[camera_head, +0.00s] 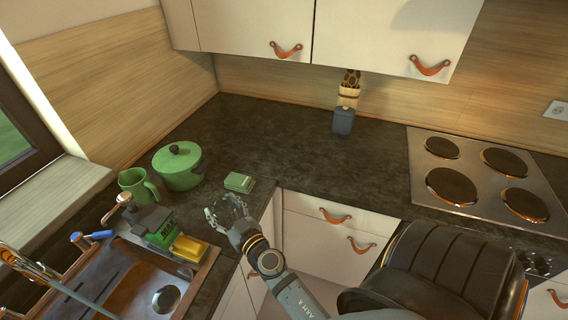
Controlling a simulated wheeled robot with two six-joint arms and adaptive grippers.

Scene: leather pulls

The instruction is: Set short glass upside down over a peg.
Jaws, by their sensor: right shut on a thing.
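My right gripper (226,209) is above the dark counter near the inner corner, between the sink and the green box. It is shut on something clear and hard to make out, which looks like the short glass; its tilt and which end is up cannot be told. I cannot clearly make out a peg. A dark and green holder (153,226) stands at the sink's back edge, left of the gripper and apart from it; whether it bears pegs is unclear. My left gripper is out of view.
A green pot (178,170), a green jug (137,187) and a small green box (239,183) stand behind the gripper. A yellow block (189,248) is beside the sink (118,285). A hob (478,180) is at the right. The counter's middle (300,150) is clear.

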